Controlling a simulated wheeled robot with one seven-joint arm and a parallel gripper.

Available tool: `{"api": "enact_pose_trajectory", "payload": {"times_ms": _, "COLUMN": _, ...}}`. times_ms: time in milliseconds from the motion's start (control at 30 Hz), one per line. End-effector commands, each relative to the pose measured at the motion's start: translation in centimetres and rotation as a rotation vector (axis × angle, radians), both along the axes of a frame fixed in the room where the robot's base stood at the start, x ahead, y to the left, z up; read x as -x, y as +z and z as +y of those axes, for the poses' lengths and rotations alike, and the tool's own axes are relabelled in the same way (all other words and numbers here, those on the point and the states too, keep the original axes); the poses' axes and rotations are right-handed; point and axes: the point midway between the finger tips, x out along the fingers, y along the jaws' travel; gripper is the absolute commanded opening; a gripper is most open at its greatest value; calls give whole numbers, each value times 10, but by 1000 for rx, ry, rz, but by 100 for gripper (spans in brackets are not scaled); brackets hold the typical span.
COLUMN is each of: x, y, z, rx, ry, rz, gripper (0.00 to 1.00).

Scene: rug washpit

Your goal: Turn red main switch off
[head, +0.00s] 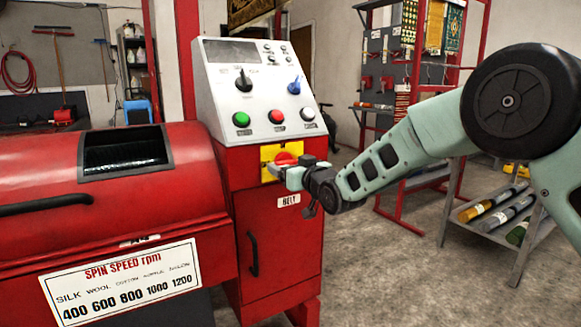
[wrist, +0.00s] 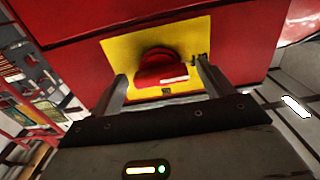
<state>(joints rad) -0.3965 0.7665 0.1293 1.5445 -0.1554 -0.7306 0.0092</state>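The red main switch (head: 285,159) is a red knob on a yellow plate (head: 268,153), on the front of the red cabinet below the sloped control panel. In the wrist view the red knob (wrist: 160,70) stands out from the yellow plate (wrist: 118,55), with a small pale mark on its lower right. My gripper (head: 290,172) is at the plate, and its fingers partly cover the switch in the head view. In the wrist view my gripper (wrist: 162,84) is open, one finger on each side of the knob, with gaps visible between fingers and knob.
The grey control panel (head: 262,90) above carries a green, a red and a white button and two rotary knobs. The red spin machine (head: 110,200) fills the left. A metal rack with rolls (head: 495,210) stands at the right. Open floor (head: 390,270) lies in front.

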Motion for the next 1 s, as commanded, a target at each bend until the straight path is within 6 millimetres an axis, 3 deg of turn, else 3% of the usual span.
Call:
{"api": "enact_pose_trajectory", "payload": {"times_ms": 367, "x": 14, "y": 2, "z": -9, "rx": -1, "ry": 0, "rz": 0, "gripper": 80}}
{"api": "enact_pose_trajectory", "payload": {"times_ms": 1000, "x": 122, "y": 1, "z": -83, "rx": 0, "ry": 0, "rz": 0, "gripper": 80}}
